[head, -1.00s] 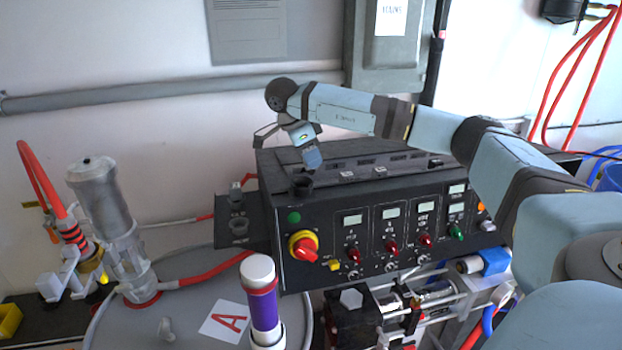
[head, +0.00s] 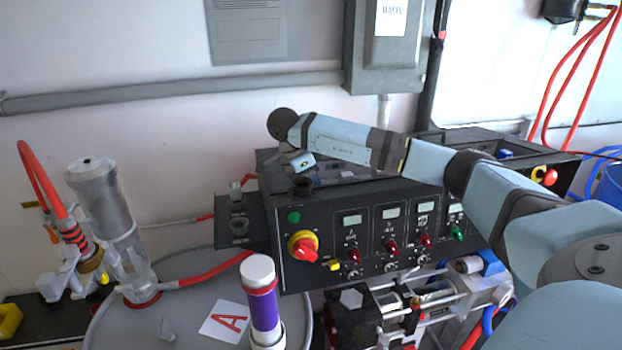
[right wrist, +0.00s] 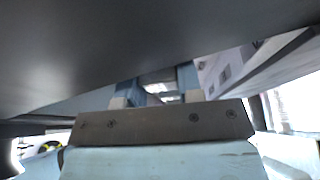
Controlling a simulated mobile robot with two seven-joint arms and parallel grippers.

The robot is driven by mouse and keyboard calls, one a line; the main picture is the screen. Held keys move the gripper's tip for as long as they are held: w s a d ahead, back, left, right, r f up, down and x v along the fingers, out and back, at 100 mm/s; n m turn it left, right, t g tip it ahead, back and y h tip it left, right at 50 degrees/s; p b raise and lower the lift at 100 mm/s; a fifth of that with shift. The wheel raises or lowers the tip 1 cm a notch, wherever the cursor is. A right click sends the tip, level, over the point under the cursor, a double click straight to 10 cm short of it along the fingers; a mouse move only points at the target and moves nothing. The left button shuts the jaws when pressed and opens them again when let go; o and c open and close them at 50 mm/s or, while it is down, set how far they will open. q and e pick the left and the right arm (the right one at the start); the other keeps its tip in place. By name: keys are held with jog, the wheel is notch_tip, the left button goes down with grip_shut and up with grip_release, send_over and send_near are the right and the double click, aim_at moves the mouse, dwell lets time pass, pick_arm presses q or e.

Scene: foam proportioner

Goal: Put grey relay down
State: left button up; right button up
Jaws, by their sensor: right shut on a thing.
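My right arm comes in from the right and reaches across above the black control cabinet (head: 300,225). My right gripper (head: 302,163) hangs from its end, low over the cabinet's open top at the back left. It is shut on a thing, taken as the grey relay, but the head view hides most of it. In the right wrist view the two fingertips (right wrist: 160,97) show small, and what lies between them is too small and blurred to make out. I cannot tell whether the held thing touches the cabinet. My left gripper is not in view.
A black side plate (head: 238,220) with sockets sits left of the cabinet. A dark surface (right wrist: 120,45) fills the wrist view's top. A drum (head: 195,290) stands at front left.

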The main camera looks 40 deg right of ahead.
jog(key=shift+f, duration=0.35)
jog(key=o, duration=0.7)
jog(key=shift+o, duration=1.1)
jog(key=shift+r, duration=0.1)
jog(key=shift+r, duration=0.25)
jog(key=shift+w+r, duration=0.1)
jog(key=shift+r, duration=0.15)
jog(key=v, duration=1.1)
jog(key=shift+a+r, duration=0.2)
jog(key=shift+r, duration=0.05)
